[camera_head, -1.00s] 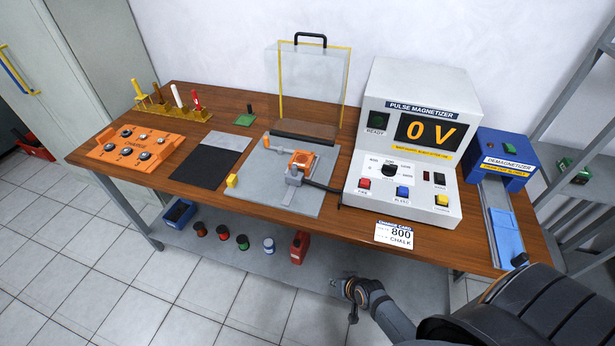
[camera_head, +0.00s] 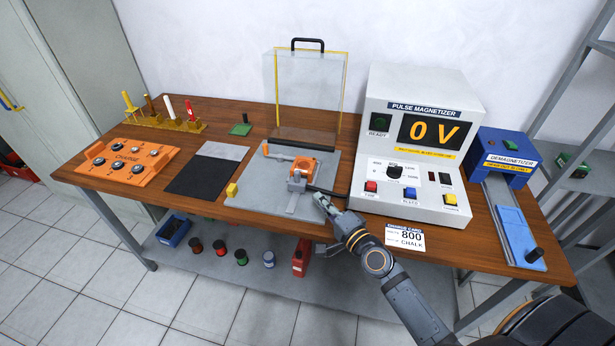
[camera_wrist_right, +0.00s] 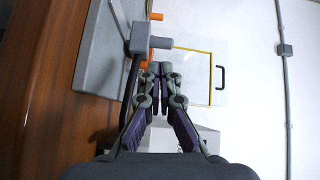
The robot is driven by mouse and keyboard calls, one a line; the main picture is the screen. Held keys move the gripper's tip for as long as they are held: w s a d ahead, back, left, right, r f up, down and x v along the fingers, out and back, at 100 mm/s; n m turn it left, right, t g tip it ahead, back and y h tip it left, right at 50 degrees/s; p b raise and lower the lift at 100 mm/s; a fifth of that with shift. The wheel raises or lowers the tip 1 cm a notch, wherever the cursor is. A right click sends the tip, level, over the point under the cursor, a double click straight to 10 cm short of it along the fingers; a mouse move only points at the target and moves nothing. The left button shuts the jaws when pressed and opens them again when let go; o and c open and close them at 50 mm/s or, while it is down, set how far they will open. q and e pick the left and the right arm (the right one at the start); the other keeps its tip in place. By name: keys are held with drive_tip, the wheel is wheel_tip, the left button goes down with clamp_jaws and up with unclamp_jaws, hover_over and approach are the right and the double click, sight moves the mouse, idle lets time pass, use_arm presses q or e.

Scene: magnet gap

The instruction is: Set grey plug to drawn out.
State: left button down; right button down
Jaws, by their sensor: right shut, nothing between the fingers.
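A grey block with a short round grey stub, which I take to be the grey plug (camera_head: 297,183), stands at the front of the orange coil fixture (camera_head: 300,165) on the grey base plate (camera_head: 255,195). In the right wrist view the grey block (camera_wrist_right: 143,38) and its stub show just beyond the fingers. I cannot tell how deep the plug sits. My right gripper (camera_head: 320,200) is shut and empty, at the right front of the plug and apparently apart from it. Its fingertips (camera_wrist_right: 160,70) also show in the wrist view. My left gripper is out of view.
A black cable (camera_head: 328,190) runs from the fixture toward the pulse magnetizer (camera_head: 412,150), which reads 0 V. A clear guard with yellow edges (camera_head: 308,85) stands behind the fixture.

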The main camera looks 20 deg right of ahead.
sight(299, 178)
drive_tip(key=shift+w+d+r+m+h, duration=0.1)
drive_tip(key=shift+w+d+m+h, duration=0.1)
drive_tip(key=shift+d+m, duration=0.25)
drive_tip(key=shift+w+d+m+h, duration=0.1)
drive_tip(key=shift+d+m+h, duration=0.1)
drive_tip(key=shift+d+m, duration=0.2)
drive_tip(key=w, duration=0.3)
drive_tip(key=w+a, duration=0.1)
drive_tip(key=w, duration=0.6)
drive_tip(key=shift+a+p, duration=0.4)
drive_tip(key=shift+s, duration=0.1)
drive_tip(key=s+a, duration=0.2)
drive_tip(key=s, duration=0.1)
